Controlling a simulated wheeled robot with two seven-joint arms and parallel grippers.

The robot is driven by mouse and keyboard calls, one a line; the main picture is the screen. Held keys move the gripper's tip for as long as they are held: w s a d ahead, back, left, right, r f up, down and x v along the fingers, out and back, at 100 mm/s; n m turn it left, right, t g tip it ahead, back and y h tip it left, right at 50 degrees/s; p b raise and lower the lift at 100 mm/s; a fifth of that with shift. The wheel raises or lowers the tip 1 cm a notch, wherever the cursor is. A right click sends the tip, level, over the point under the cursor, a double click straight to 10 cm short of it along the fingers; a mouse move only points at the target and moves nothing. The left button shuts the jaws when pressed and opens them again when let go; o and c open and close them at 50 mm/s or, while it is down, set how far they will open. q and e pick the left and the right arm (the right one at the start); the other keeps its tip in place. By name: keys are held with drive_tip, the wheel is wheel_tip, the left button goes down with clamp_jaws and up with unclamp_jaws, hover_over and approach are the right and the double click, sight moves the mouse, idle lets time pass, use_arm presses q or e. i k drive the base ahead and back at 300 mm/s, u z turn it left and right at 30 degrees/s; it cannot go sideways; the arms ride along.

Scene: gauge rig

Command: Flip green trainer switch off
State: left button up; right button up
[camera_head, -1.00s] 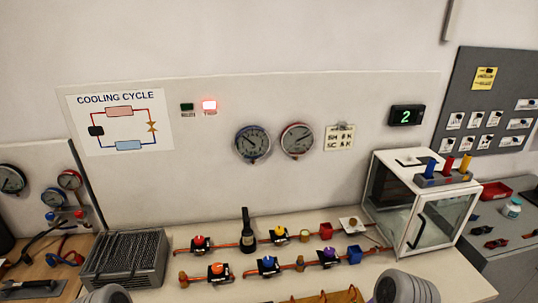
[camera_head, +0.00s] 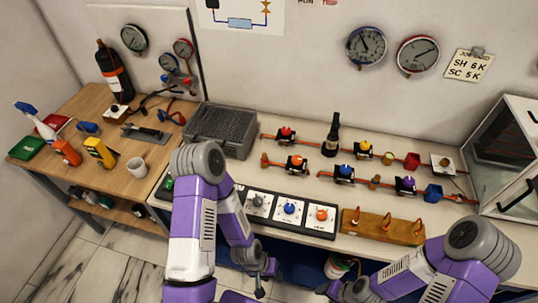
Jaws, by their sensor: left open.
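A control panel (camera_head: 266,217) lies along the front of the bench, with a grey knob (camera_head: 257,203), a blue knob (camera_head: 290,208) and an orange knob (camera_head: 321,214). A small green part (camera_head: 168,184) shows at the panel's left end, beside my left arm. I cannot tell whether it is the green switch or how it is set. My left arm hides part of the panel. My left gripper (camera_head: 264,276) is open and empty, below and in front of the bench edge. My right gripper (camera_head: 338,291) is low at the bottom edge, too small to read.
A wooden block with copper pieces (camera_head: 383,226) lies right of the panel. Pipes with coloured valves (camera_head: 345,173) run behind. A grey finned unit (camera_head: 222,130) stands at the back left. A wooden table (camera_head: 98,142) with tools is at left. A glass-fronted box (camera_head: 505,160) stands at right.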

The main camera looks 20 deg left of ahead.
sight(170, 183)
drive_tip(key=u, duration=0.85)
drive_tip(key=k, duration=0.65)
drive_tip(key=u, duration=1.05)
drive_tip(key=i, duration=0.55)
drive_tip(key=u, duration=0.05)
